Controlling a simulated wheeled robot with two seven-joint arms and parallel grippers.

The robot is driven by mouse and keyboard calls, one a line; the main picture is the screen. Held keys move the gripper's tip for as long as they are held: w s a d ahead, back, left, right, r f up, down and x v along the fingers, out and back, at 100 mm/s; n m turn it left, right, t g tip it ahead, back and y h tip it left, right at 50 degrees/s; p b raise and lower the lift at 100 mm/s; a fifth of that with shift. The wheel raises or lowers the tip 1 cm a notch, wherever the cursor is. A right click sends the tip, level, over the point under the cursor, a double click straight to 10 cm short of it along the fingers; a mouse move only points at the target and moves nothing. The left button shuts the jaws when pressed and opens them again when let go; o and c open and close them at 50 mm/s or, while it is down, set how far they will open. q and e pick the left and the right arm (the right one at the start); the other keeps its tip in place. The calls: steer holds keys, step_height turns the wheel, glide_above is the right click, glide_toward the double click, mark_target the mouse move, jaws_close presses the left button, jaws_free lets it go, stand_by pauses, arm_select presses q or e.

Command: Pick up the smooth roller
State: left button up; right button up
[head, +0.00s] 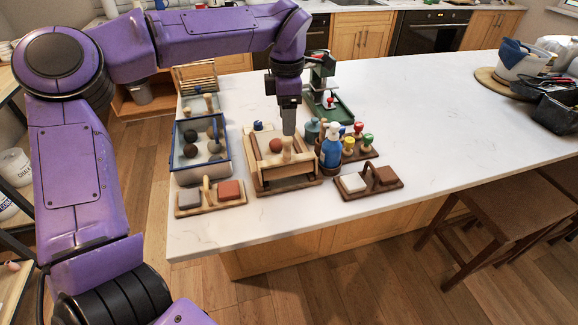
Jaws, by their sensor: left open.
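My left gripper (289,128) points straight down over a wooden box (253,178) in the middle of the group of tools. Its jaws are open, and the tips are close above a light wooden peg-like piece (287,146); I cannot tell whether they touch it. A reddish-brown ball (275,146) is beside that piece in the box. I cannot tell for sure which piece is the smooth roller; the tools are small in this view, and the gripper hides part of the box's back. My right gripper is not in view.
A blue-rimmed tray (229,160) with dark balls stands left of the box. A blue bottle (331,150) and several coloured knobs stand close on the right. Block holders (238,202) and (345,195) lie in front.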

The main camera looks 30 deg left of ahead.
mark_target(287, 148)
arm_select(q)
step_height(287, 148, down, 4)
steer(key=shift+s+f+p, duration=0.1)
steer(key=shift+p, duration=0.3)
step_height(287, 148, down, 5)
steer(key=shift+a+f+p, duration=0.1)
steer(key=shift+a+p, duration=0.05)
steer(key=shift+p, duration=0.85)
steer(key=shift+f, duration=0.3)
steer(key=shift+r, duration=0.1)
jaws_close()
